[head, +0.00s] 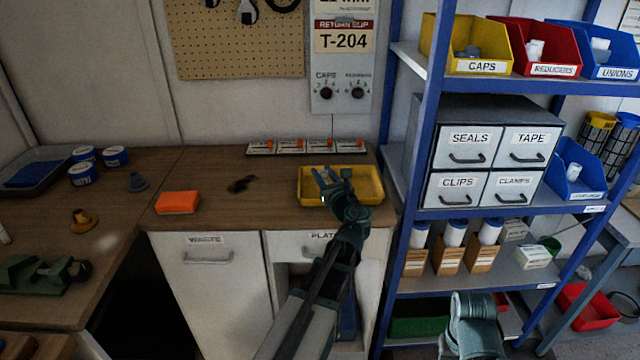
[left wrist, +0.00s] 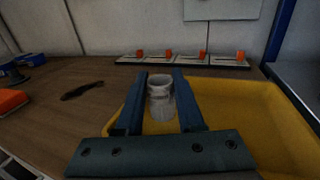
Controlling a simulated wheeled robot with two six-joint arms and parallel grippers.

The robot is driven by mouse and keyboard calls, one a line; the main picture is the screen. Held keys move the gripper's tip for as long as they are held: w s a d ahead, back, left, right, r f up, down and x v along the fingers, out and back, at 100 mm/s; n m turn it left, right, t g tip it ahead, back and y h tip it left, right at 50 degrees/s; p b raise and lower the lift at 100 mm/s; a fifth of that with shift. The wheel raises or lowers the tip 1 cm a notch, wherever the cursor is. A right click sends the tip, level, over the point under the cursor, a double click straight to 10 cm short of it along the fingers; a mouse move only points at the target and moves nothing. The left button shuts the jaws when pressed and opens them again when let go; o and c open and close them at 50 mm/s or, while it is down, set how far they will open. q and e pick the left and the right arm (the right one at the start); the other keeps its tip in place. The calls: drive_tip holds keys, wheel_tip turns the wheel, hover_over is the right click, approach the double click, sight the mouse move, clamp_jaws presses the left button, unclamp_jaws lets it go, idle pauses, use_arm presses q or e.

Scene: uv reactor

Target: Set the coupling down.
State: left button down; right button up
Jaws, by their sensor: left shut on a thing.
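The coupling (left wrist: 160,98) is a short pale grey ribbed cylinder in the left wrist view. My left gripper (left wrist: 160,103) is shut on it, with one finger on each side, and it appears upright. In the head view my left gripper (head: 334,180) is over the yellow tray (head: 367,194) on the wooden bench. The tray also shows in the left wrist view (left wrist: 255,115), below and to the right of the fingers. I cannot tell whether the coupling touches the tray floor. My right gripper is not in view; only part of that arm shows at the lower right.
An orange block (head: 178,202) and a dark smudge-like item (head: 240,184) lie left of the tray. The blue shelf post (head: 418,150) rises close on the right. The bench between block and tray is mostly clear.

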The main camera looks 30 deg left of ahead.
use_arm(q)
drive_tip(key=shift+a, duration=0.15)
drive_tip(key=f+b, duration=0.2)
drive_tip(key=a+f+b, duration=0.1)
drive_tip(key=f+b, duration=0.1)
drive_tip(key=shift+w, duration=0.15)
drive_tip(key=shift+r, duration=0.2)
drive_tip(key=shift+f, duration=0.15)
drive_tip(key=c, duration=0.5)
unclamp_jaws()
